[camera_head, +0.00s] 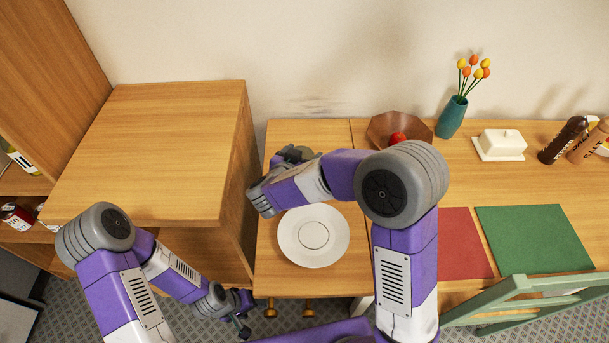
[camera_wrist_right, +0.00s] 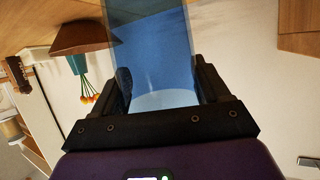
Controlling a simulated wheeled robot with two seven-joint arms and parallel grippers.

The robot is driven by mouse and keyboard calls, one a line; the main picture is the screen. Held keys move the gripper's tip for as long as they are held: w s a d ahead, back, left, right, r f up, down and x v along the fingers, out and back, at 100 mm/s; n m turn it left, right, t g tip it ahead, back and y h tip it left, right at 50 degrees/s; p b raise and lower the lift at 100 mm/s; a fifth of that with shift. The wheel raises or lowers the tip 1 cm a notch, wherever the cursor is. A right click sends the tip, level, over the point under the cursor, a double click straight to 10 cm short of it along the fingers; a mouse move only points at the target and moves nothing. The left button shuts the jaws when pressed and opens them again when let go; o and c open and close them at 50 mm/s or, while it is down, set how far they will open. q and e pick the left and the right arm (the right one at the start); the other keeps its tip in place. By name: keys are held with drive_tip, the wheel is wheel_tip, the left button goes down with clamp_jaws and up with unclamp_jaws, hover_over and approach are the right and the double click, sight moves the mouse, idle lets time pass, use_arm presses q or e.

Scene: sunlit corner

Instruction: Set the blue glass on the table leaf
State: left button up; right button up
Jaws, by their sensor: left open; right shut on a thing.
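The blue glass (camera_wrist_right: 153,45) is see-through and fills the upper middle of the right wrist view. My right gripper (camera_wrist_right: 160,85) is shut on it, with a dark finger on each side. In the head view my right gripper (camera_head: 294,154) is over the back of the table leaf (camera_head: 318,284); I cannot make out the glass there. Whether the glass touches the leaf cannot be told. The leaf is the wooden section left of the seam. My left gripper (camera_head: 241,322) is open and empty, low in front of the wooden cabinet and left of the leaf.
A white plate (camera_head: 313,235) lies on the leaf's front half. A brown bowl (camera_head: 410,140) with a red fruit stands just right of the seam. A teal vase (camera_head: 451,117), a butter dish (camera_head: 501,144) and red and green mats are further right. The cabinet (camera_head: 160,150) borders the leaf's left.

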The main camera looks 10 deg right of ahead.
drive_tip(key=shift+f+b, duration=0.55)
drive_tip(key=shift+f, duration=2.3)
drive_tip(key=shift+f, duration=0.15)
drive_tip(key=o, duration=1.2)
drive_tip(key=shift+r, duration=0.25)
drive_tip(key=p+v, duration=0.1)
drive_tip(key=v, duration=1.1)
drive_tip(key=shift+f, duration=0.1)
